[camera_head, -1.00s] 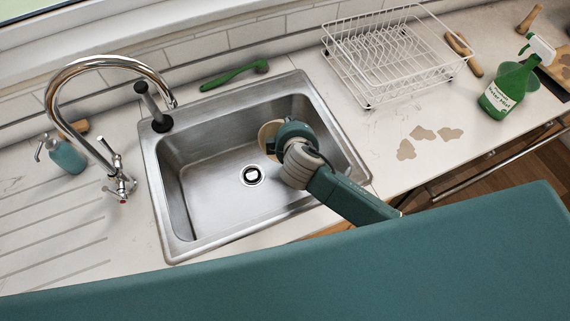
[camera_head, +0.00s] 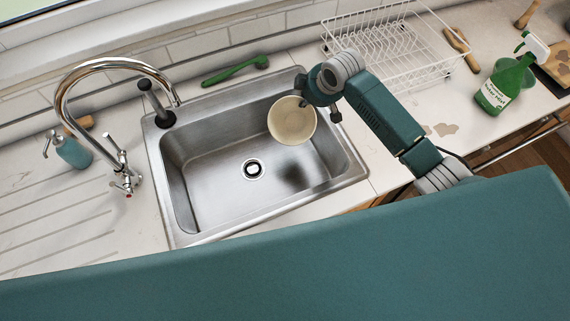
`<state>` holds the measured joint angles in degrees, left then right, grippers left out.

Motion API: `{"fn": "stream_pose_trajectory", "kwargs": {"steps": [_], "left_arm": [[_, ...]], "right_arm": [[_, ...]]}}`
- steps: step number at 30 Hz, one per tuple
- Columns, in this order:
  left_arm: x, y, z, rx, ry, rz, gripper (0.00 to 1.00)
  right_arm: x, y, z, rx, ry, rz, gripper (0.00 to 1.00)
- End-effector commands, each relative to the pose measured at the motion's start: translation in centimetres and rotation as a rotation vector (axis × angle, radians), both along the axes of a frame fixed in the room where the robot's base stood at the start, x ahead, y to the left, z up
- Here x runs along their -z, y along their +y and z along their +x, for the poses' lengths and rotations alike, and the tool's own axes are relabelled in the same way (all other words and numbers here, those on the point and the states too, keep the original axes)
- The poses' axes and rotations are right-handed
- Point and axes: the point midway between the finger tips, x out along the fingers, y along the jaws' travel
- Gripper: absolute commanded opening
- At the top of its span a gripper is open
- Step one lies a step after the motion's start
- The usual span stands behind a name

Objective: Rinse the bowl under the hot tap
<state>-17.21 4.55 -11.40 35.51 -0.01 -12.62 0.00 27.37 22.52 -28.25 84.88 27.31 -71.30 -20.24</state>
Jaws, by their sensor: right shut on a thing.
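The cream bowl (camera_head: 292,121) is held over the right part of the steel sink (camera_head: 215,212), tilted so its inside faces me. My right gripper (camera_head: 305,102) is shut on the bowl's upper right rim; its fingertips are small and partly hidden. The chrome tap (camera_head: 112,64) arches at the left of the sink, with its spout end near the sink's back left corner. A tap handle with a red mark (camera_head: 127,190) shows at its base. The bowl is apart from the spout, to its right. I see no running water. My left gripper is not in view.
A black plunger-like tool (camera_head: 155,104) stands at the sink's back left corner. A green brush (camera_head: 235,71) lies behind the sink. A soap bottle (camera_head: 72,152) is at left, a white dish rack (camera_head: 400,50) and green spray bottle (camera_head: 500,88) at right. The sink's basin looks empty.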

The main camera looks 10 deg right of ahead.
Motion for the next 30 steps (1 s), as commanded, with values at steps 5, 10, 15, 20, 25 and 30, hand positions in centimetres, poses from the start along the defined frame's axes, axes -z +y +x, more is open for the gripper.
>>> {"fn": "stream_pose_trajectory", "kwargs": {"steps": [5,10,15,20,25,30], "left_arm": [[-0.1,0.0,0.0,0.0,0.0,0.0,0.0],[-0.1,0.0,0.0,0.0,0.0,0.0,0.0],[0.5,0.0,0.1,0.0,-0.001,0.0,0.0],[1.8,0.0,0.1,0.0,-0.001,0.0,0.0],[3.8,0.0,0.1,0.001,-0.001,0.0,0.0],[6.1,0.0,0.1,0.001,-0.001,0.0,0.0]], "right_arm": [[-2.6,-1.0,1.0,0.007,0.04,0.034,0.0],[-4.2,-2.0,1.7,0.015,0.092,0.069,0.0],[-3.6,-3.2,2.9,0.026,0.163,0.124,0.0],[-3.1,-4.2,3.8,0.036,0.225,0.172,0.0],[-2.6,-5.2,4.5,0.046,0.287,0.221,0.0],[-2.4,-6.0,5.2,0.056,0.343,0.267,0.0]]}}
